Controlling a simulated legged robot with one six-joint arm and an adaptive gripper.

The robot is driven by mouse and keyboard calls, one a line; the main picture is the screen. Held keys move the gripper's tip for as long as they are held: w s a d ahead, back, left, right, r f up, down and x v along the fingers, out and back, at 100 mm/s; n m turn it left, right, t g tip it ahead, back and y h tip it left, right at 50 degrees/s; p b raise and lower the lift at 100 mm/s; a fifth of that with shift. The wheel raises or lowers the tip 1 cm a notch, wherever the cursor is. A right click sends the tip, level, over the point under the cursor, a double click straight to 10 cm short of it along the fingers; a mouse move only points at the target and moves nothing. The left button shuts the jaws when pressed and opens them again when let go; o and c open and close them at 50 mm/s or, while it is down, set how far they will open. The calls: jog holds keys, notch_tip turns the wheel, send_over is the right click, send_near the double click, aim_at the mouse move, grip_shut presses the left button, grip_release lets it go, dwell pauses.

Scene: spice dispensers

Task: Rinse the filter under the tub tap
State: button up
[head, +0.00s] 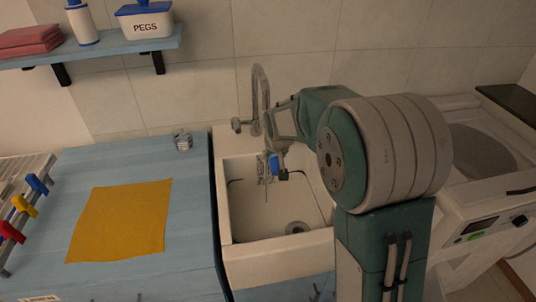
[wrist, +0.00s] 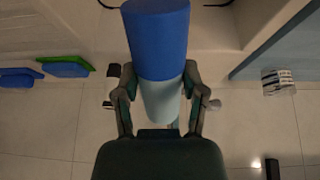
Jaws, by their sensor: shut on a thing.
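The filter shows in the wrist view as a cylinder with a dark blue end and a pale blue-grey part (wrist: 160,98). My gripper (wrist: 157,92) is shut on the pale part, with a finger on each side. In the head view my gripper (head: 279,172) is over the back part of the white tub (head: 243,255), and a small blue part of the filter (head: 274,166) shows at it. The curved grey tap (head: 258,85) stands behind the tub, close to my gripper. I cannot tell whether water runs.
A washing machine (head: 485,215) stands at the right. A shelf (head: 105,48) hangs upper left. A drain (head: 297,227) shows in the tub floor.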

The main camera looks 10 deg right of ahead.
jog(key=s+d, duration=0.2)
jog(key=s, duration=0.4)
jog(key=shift+d, duration=0.25)
dwell(0.3)
dwell(1.1)
jog(key=s+d+r, duration=0.1)
jog(key=s+r, duration=0.3)
jog(key=shift+s+d, duration=0.4)
dwell(0.7)
jog(key=w+a+f, duration=0.2)
jog(key=w+f, duration=0.2)
jog(key=f, duration=0.3)
jog(key=w+a+f, duration=0.1)
jog(key=w+f, duration=0.4)
jog(key=f, duration=0.2)
jog(key=shift+w+a+f, duration=0.25)
jog(key=shift+a, duration=0.15)
